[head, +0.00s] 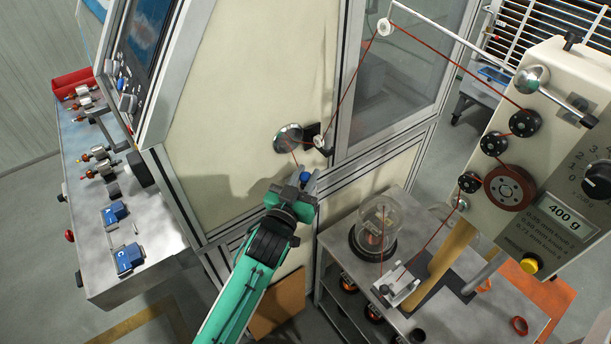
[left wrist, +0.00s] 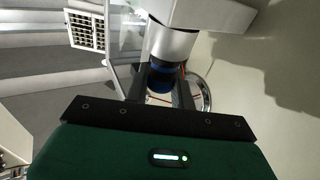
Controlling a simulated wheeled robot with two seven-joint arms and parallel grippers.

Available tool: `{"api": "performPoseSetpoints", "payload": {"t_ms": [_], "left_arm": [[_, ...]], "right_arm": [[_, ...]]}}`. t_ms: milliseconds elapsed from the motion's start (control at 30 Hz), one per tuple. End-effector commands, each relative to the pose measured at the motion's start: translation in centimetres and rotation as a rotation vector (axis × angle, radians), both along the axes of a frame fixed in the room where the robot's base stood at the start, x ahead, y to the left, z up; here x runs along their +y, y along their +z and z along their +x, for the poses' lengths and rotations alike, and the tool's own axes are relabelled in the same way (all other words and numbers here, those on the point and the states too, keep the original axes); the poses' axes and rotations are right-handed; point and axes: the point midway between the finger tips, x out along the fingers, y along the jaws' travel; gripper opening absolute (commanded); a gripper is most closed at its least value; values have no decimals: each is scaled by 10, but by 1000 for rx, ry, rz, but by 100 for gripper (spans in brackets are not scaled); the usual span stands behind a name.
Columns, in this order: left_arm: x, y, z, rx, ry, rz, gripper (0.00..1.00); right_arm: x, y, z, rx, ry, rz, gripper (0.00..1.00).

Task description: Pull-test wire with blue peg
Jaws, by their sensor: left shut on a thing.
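My left gripper (head: 299,186) is shut on the blue peg (head: 305,177), in front of the cream machine panel. Only the blue end of the peg shows above the fingers in the head view. In the left wrist view the blue peg (left wrist: 160,79) is between the dark fingers, below a silver cylinder (left wrist: 172,44). The red wire (head: 348,98) runs down from the top pulley to a small white guide roller (head: 320,142). A short red length runs from the round metal disc (head: 289,136) toward the peg; whether it wraps the peg I cannot tell. My right gripper is not in view.
A wire tensioner (head: 546,150) reading 400 g stands at the right. A glass-domed spool (head: 378,229) sits on the steel cart (head: 440,310) below it. A control bench (head: 150,262) with blue blocks is at the left. The cream panel (head: 240,90) is close behind my gripper.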

Motion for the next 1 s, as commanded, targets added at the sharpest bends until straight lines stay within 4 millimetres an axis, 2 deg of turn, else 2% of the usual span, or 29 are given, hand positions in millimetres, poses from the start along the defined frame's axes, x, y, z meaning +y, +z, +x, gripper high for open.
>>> {"api": "performPoseSetpoints", "payload": {"t_ms": [167,200,300,667,867,1000], "left_arm": [[0,0,0,0,0,0,0],[0,0,0,-1,0,0,30],[0,1,0,-1,0,0,50],[1,-1,-3,0,0,0,50],[11,-7,-26,-1,0,1,50],[23,-11,-53,1,-1,0,50]], "right_arm": [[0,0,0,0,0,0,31],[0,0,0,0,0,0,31],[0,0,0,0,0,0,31],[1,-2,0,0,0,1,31],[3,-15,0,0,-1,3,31],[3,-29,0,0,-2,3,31]]}}
